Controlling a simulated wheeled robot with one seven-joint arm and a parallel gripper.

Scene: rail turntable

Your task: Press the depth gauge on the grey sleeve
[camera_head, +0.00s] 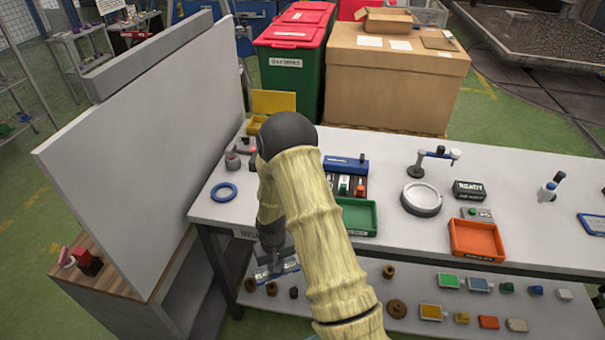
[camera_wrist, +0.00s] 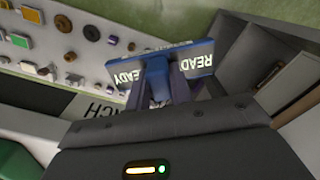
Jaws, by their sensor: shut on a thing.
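My gripper (camera_head: 272,258) hangs in front of the bench's left front edge, above the lower shelf. It is shut on a blue bar (camera_wrist: 195,60) with white READY lettering at both ends; this may be the depth gauge, but I cannot be sure. In the head view the blue bar (camera_head: 284,268) shows just below the fingers. The wrist view shows the fingers (camera_wrist: 165,88) around its middle. A small grey round part (camera_head: 233,160), possibly the grey sleeve, stands at the bench's back left. My forearm hides part of the bench.
A blue ring (camera_head: 223,192), a green tray (camera_head: 357,229), a round grey-white dish (camera_head: 422,211), an orange tray (camera_head: 476,253) and a black READY box (camera_head: 469,191) are on the bench. A tall pale panel (camera_head: 150,150) stands at left. Several small parts lie on the lower shelf (camera_head: 365,312).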

